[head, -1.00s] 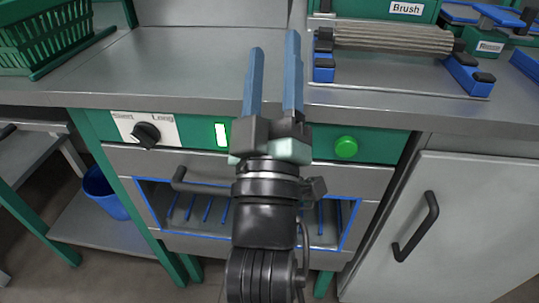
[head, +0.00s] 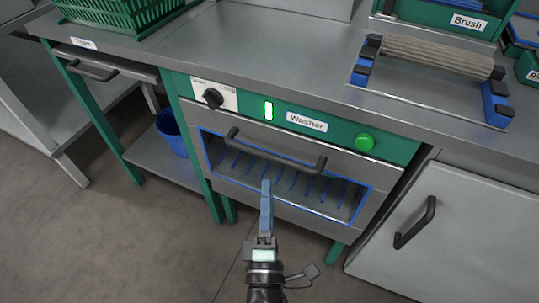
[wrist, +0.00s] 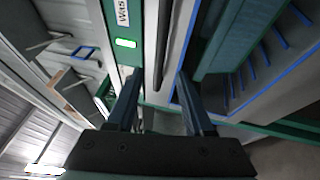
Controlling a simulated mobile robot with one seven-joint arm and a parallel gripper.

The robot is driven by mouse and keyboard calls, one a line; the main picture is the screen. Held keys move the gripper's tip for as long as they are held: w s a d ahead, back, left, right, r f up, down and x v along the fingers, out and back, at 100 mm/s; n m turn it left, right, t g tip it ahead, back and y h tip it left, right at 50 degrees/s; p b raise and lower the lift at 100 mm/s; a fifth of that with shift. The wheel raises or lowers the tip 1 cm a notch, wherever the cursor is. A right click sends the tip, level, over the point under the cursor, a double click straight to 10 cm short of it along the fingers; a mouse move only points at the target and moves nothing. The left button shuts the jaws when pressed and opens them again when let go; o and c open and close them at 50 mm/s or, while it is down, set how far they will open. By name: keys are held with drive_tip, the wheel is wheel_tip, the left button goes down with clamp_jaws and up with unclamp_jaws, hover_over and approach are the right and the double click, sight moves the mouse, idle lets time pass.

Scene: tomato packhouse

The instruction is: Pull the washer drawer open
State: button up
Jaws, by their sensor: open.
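The washer drawer (head: 345,161) has a steel front with a blue-edged window and looks shut, flush under the green panel labelled Washer (head: 307,121). Its dark bar handle (head: 283,151) runs across the front above the window. My gripper (head: 266,184) is in front of the drawer, its tips just below the handle in the picture; its fingers overlap there. In the wrist view my gripper (wrist: 158,76) is open, with the handle (wrist: 163,40) appearing in line with the gap between the fingertips. I see no contact; the remaining distance is unclear.
A dark knob (head: 213,98), a lit green indicator (head: 268,110) and a green button (head: 365,142) sit on the panel. A grey door with a handle (head: 415,222) is at right. A blue bin (head: 172,133) stands at left. The floor in front is clear.

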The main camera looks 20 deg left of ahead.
sight(269, 154)
drive_tip(key=x, duration=0.9)
drive_tip(key=shift+w+r+b, duration=0.1)
drive_tip(key=shift+b, duration=0.2)
clamp_jaws()
idle(1.0)
